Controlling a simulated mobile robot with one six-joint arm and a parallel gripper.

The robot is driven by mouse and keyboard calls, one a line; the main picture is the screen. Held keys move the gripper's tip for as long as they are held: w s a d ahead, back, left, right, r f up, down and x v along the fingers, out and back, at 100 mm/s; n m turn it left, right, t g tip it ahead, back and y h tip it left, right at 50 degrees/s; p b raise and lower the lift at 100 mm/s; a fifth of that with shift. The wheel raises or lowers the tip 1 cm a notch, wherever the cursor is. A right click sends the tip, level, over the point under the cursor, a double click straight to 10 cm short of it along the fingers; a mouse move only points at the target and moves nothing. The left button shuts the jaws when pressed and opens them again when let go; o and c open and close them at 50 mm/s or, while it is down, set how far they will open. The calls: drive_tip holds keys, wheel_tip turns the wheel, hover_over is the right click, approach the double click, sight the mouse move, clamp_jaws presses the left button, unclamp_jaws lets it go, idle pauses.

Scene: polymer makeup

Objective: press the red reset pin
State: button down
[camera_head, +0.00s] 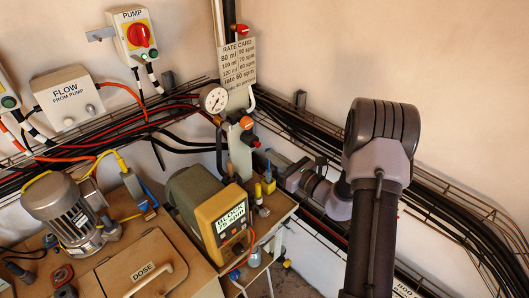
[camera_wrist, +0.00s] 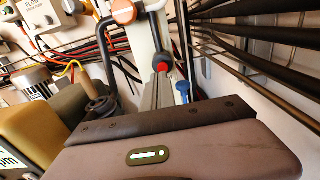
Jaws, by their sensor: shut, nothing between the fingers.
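The red pin (camera_head: 256,142) sticks out of a dark round fitting on the right side of the pale upright column. In the wrist view the red pin (camera_wrist: 163,67) shows just beyond the ends of my fingers. My gripper (camera_head: 266,156) reaches in from the right, close below and right of the pin. In the wrist view my gripper (camera_wrist: 161,80) is shut and empty, its fingers pointing at the fitting. I cannot tell whether the fingertips touch the pin.
An orange knob (camera_head: 246,123) and a gauge (camera_head: 214,99) sit above on the column. A yellow-fronted pump block (camera_head: 222,220) stands below left. A blue-topped part (camera_wrist: 183,90) is right of my fingers. Black cables (camera_wrist: 250,50) run along the wall at right.

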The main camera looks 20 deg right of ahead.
sight(258, 146)
drive_tip(key=shift+x, duration=2.1)
